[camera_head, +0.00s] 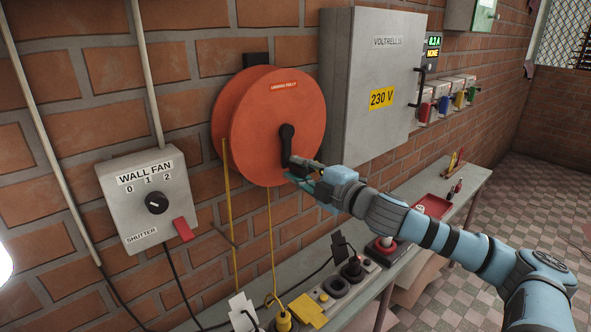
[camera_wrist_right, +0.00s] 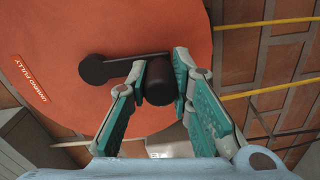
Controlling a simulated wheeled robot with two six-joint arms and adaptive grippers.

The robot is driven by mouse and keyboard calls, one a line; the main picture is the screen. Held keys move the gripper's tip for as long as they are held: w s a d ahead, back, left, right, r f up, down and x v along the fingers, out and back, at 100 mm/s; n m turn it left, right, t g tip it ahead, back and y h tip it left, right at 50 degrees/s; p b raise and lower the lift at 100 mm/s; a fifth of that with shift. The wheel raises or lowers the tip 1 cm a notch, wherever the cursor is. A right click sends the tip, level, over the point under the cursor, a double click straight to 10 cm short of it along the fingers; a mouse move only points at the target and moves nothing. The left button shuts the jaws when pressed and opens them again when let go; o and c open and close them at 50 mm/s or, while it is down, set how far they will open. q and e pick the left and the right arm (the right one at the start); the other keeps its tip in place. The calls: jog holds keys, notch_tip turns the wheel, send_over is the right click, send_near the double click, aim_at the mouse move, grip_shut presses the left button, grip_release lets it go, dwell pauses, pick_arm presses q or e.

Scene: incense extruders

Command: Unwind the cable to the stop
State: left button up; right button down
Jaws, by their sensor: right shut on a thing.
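An orange cable reel (camera_head: 278,125) with an "unwind fully" label is mounted on the brick wall. Its black crank (camera_head: 287,140) points downward from the hub in the head view. My right gripper (camera_head: 300,170) is at the crank's outer end. In the wrist view, the two teal fingers of this gripper (camera_wrist_right: 160,88) are closed around the dark crank knob (camera_wrist_right: 159,72). The yellow cable (camera_head: 271,235) hangs below the reel, and two yellow lengths also show in the wrist view (camera_wrist_right: 270,88). My left gripper is not in view.
A grey cabinet (camera_head: 365,75) marked 230 V stands right of the reel. A wall fan switch box (camera_head: 148,200) is at left. The bench (camera_head: 440,195) below holds sockets, plugs and a red tray (camera_head: 433,206). Tiled floor lies to the right.

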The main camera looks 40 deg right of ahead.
jog(key=shift+d, duration=0.2)
dwell(0.4)
jog(key=c, duration=1.4)
grip_release()
